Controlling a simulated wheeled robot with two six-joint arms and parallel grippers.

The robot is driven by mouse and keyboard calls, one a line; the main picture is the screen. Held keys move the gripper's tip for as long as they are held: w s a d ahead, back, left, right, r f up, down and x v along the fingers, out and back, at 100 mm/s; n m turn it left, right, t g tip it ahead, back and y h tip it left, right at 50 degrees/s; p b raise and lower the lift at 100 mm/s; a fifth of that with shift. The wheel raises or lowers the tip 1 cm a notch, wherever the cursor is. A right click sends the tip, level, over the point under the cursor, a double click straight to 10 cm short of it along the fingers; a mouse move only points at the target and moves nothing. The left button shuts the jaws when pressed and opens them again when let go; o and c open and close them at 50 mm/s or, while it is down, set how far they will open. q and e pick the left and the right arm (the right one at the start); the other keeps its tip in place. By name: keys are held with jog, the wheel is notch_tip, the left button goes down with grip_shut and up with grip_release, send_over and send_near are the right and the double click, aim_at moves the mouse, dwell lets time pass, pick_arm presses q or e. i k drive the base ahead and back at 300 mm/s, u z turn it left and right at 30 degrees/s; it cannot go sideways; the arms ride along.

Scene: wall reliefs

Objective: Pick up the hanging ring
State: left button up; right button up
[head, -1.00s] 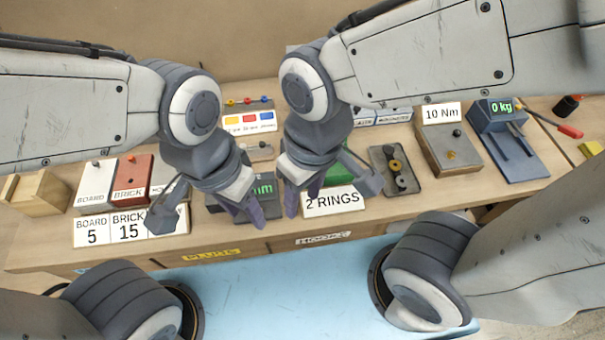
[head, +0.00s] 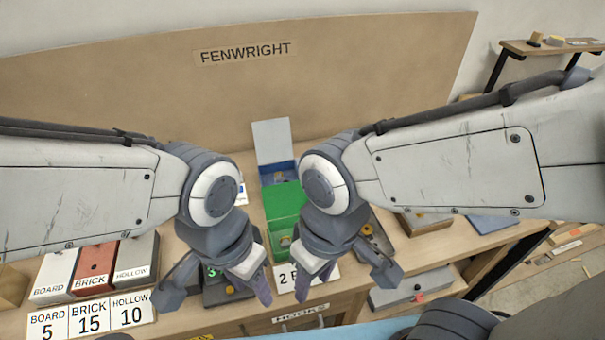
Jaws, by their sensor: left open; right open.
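My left gripper (head: 214,284) is open and empty, above the front of the bench, right of the number cards. My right gripper (head: 346,280) is open and empty, over the bench's front edge beside the partly hidden "2 RINGS" card (head: 287,279). Several dark and brass-coloured rings or discs (head: 369,230) show in a dark tray behind the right gripper, mostly hidden by it. A green open box (head: 284,201) stands between the arms, with a small metallic piece at its front. I cannot make out a ring that is clearly hanging.
A blue box (head: 277,173) with a raised grey lid stands behind the green box. Board, brick (head: 95,268) and hollow blocks stand at left. A tall brown panel (head: 250,95) closes off the back. A wall shelf (head: 548,46) is at upper right. A grey drawer unit (head: 410,289) is below right.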

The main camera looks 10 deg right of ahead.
aim_at(279, 178)
jog(key=u, duration=0.05)
jog(key=k, duration=1.1)
jog(key=z, duration=1.25)
jog(key=i, duration=1.35)
jog(key=u, duration=0.55)
jog(key=i, duration=0.4)
jog(key=u, duration=0.45)
